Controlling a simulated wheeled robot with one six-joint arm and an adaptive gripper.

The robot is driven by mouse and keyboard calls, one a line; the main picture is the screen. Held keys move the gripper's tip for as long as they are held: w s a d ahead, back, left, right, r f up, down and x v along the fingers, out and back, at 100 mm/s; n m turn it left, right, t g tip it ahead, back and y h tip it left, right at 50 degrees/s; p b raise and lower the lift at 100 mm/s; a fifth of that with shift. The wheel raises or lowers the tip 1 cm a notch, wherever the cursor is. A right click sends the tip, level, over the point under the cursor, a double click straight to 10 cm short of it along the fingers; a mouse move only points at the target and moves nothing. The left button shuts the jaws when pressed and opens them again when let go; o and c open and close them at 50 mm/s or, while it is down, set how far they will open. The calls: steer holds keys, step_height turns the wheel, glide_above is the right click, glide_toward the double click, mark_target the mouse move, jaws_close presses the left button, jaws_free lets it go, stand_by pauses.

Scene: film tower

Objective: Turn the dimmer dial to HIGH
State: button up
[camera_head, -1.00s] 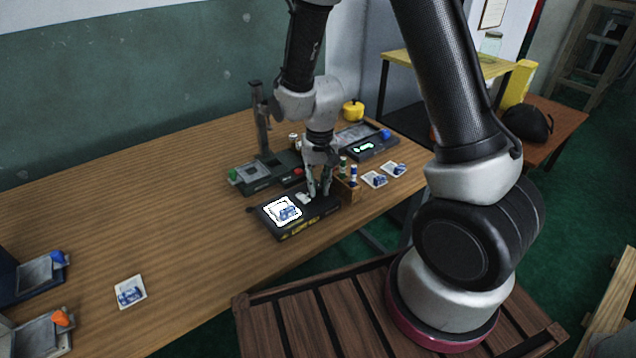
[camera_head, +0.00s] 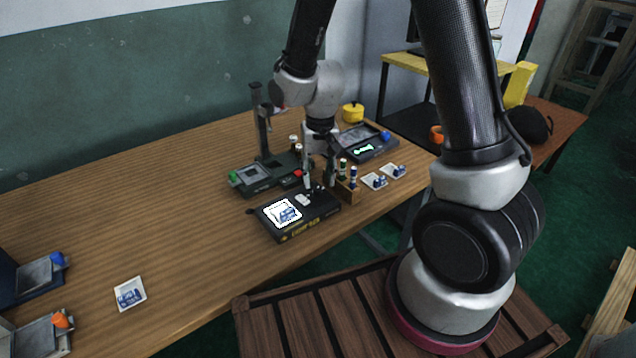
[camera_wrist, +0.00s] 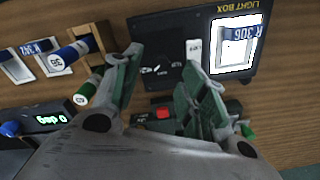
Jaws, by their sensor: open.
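The black light box (camera_head: 291,232) lies on the table with a lit white panel holding a card (camera_head: 284,213). It also shows at the top of the wrist view (camera_wrist: 180,82). Small white marks on its dark face show between my fingers in the wrist view, at what looks like the dimmer dial (camera_wrist: 152,70). The dial is hard to make out against the black, and its setting cannot be read. My gripper (camera_head: 320,187) is open and empty, pointing down over the box's right end, its fingers on either side of the marks (camera_wrist: 160,66). Contact cannot be told.
A wooden holder with small bottles (camera_head: 347,190) stands close right of the box. A stand with a column (camera_head: 262,180) is behind it, and a device with a green display (camera_head: 366,150) behind right. Cards (camera_head: 376,181) lie at right.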

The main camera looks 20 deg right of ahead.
mark_target(319, 188)
steer(key=shift+r, duration=2.2)
